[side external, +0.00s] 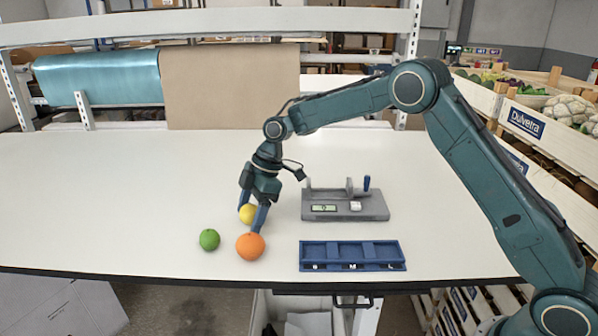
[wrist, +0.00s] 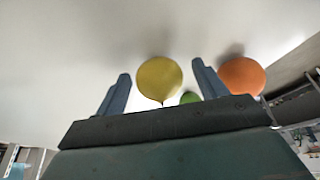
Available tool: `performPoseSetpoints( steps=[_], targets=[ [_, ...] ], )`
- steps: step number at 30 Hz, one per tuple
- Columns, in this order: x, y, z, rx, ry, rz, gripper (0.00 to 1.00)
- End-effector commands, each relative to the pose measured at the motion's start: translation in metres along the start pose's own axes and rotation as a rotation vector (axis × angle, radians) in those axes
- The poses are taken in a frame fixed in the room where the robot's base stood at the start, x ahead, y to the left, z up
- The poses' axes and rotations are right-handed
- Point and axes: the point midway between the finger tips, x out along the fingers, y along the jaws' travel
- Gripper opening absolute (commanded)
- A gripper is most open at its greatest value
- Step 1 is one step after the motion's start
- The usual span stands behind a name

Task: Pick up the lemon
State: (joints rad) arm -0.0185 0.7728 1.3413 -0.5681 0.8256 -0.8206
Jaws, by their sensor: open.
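The yellow lemon (side external: 247,214) lies on the white table, partly hidden behind my gripper's fingers in the side view. In the wrist view the lemon (wrist: 160,79) shows between the two fingers, beyond their tips. My gripper (side external: 252,218) points down over the lemon, and its jaws are open. In the wrist view my gripper (wrist: 160,77) has blue fingers to either side of the lemon. I cannot tell whether either finger touches it.
An orange (side external: 250,246) sits right beside one finger, in front of the lemon. A green lime (side external: 209,239) lies to the left. A grey device (side external: 345,212) and a blue sorting tray (side external: 352,256) stand to the right. The table's left side is clear.

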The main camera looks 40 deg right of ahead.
Motion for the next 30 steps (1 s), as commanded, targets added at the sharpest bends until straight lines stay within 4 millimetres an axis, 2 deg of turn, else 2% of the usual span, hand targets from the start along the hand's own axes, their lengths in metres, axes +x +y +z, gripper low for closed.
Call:
performPoseSetpoints(
  steps=[14, 16, 22, 30],
  targets=[
    [0.0008, 0.0002, 0.0000, 0.000, 0.000, 0.001, 0.71],
    [0.0008, 0.0002, 0.0000, 0.000, 0.000, 0.001, 0.63],
    [0.0007, 0.0002, 0.0000, 0.000, 0.000, 0.001, 0.24],
    [0.0002, 0.0003, -0.0003, 0.000, 0.000, 0.001, 0.22]
  ],
)
